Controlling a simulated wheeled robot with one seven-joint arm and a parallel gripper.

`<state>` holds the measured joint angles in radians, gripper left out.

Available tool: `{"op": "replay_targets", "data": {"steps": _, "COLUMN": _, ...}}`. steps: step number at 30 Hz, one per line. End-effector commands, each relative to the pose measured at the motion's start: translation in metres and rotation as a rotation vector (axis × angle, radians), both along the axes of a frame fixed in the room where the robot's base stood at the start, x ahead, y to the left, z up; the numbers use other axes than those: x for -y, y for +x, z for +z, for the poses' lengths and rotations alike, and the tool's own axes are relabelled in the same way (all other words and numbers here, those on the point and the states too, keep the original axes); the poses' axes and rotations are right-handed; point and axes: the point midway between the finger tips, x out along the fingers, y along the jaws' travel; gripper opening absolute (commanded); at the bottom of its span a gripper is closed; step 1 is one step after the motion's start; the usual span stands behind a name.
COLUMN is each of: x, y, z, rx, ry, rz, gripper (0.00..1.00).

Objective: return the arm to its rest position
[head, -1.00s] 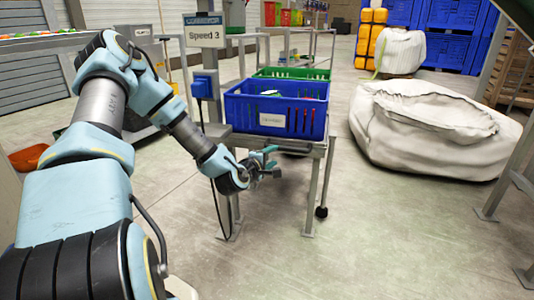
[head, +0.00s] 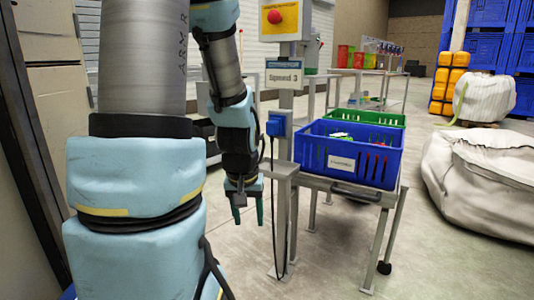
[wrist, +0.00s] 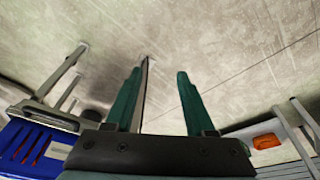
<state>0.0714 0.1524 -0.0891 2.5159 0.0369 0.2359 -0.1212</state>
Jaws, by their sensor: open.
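My gripper (head: 248,207) hangs pointing down in the head view, to the left of the metal stand that holds the blue crate. Its two green fingers are apart with nothing between them. In the wrist view, the green fingers of my gripper (wrist: 158,100) are spread over bare concrete floor. My arm rises at the left of the head view and bends down to the gripper. The gripper looks apart from the stand and the post beside it.
A blue crate (head: 345,172) with small items sits on a metal stand (head: 350,190), with a green crate (head: 372,117) behind it. A post with a "Speed 3" sign (head: 284,76) and a hanging cable stands right of my gripper. A white sack (head: 480,180) lies far right.

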Motion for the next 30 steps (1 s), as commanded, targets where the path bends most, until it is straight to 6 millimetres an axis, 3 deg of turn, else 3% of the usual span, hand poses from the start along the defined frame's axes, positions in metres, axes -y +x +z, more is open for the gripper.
{"op": "replay_targets", "data": {"steps": 6, "x": -0.024, "y": -0.050, "z": 0.029, "rx": -0.098, "ry": 0.030, "rz": -0.028, "gripper": 0.55}}
{"op": "replay_targets", "data": {"steps": 17, "x": -0.022, "y": -0.046, "z": 0.110, "rx": -0.096, "ry": 0.030, "rz": -0.027, "gripper": 0.55}}
{"op": "replay_targets", "data": {"steps": 30, "x": -0.022, "y": -0.046, "z": 0.246, "rx": -0.095, "ry": 0.030, "rz": -0.027, "gripper": 0.55}}
